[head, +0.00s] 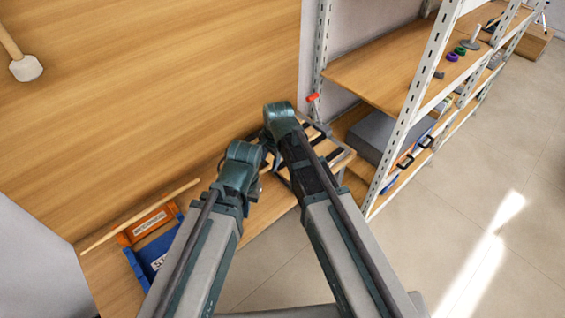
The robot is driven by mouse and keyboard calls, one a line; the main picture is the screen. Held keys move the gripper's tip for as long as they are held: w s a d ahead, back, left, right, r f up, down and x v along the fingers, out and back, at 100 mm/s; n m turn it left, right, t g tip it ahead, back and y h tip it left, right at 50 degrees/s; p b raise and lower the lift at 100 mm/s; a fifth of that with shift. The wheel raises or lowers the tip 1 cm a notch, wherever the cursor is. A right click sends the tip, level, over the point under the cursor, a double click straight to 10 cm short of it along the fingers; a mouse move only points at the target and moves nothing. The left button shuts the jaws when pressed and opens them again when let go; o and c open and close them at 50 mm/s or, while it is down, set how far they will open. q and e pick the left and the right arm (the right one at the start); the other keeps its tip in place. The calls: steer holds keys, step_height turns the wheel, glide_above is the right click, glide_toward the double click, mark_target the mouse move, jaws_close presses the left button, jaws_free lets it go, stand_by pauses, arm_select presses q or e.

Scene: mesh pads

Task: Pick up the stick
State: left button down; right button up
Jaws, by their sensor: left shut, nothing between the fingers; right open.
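The stick (140,215) is a thin, pale wooden rod. It lies slantwise at the lower left, passing above an orange bin and a blue bin on the workbench. My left gripper (255,188) is right of the stick and clear of it, shut and empty, mostly hidden by its own wrist. My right gripper (268,142) is higher and farther from the stick, open and empty. Its fingers are largely hidden behind the arm.
The orange bin (149,223) and blue bin (144,268) sit on the wooden workbench (108,282) against a wooden panel (150,90). A pale-headed mallet (26,68) is at upper left. A metal shelf (375,62) stands right. The floor (440,235) is clear.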

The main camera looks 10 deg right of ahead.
arm_select(q)
step_height(320, 180, down, 2)
steer(key=shift+f+b, duration=0.25)
steer(key=shift+b, duration=0.5)
arm_select(e)
steer(key=x, duration=0.2)
steer(key=shift+f, duration=0.25)
arm_select(q)
steer(key=shift+r, duration=0.1)
arm_select(e)
steer(key=shift+r, duration=0.1)
jaws_close()
